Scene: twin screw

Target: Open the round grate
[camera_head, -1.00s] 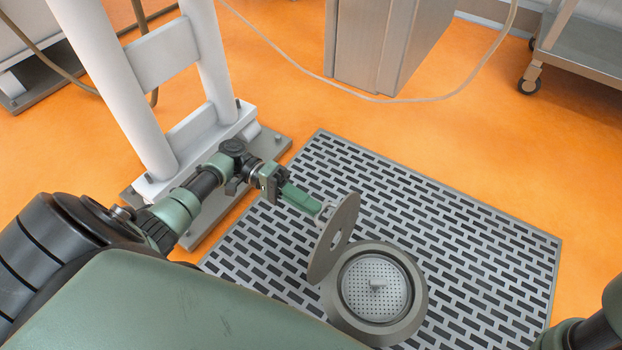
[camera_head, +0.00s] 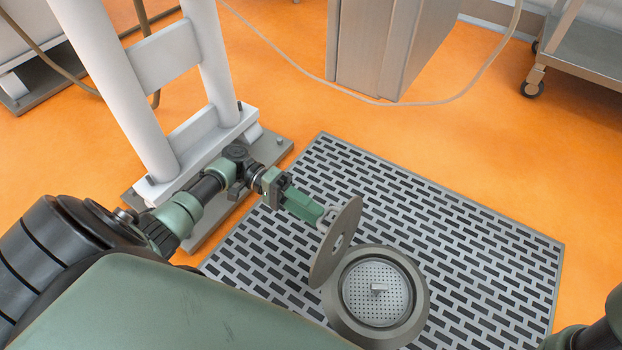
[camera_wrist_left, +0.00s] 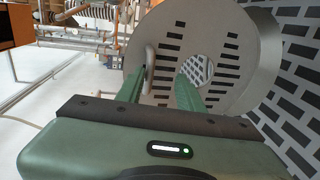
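The round grate (camera_head: 334,244), a flat grey disc with a central hole, stands steeply tilted at the left edge of a round drain ring (camera_head: 423,312). In the left wrist view the grate (camera_wrist_left: 240,45) shows slots around its hole and a small pale handle (camera_wrist_left: 150,62). My left gripper (camera_head: 322,217) is at the handle on the grate's upper left side. In the wrist view its two green fingers (camera_wrist_left: 160,92) are apart, with the handle between them, nearer the left finger. No firm clamp shows. My right gripper is out of view.
Inside the ring lies a perforated strainer (camera_head: 362,296) with a small knob. A slotted floor panel (camera_head: 470,250) surrounds the drain. A white post frame (camera_head: 150,120) stands close behind my left arm. A steel cabinet (camera_head: 375,45) and cart (camera_head: 585,55) are farther back.

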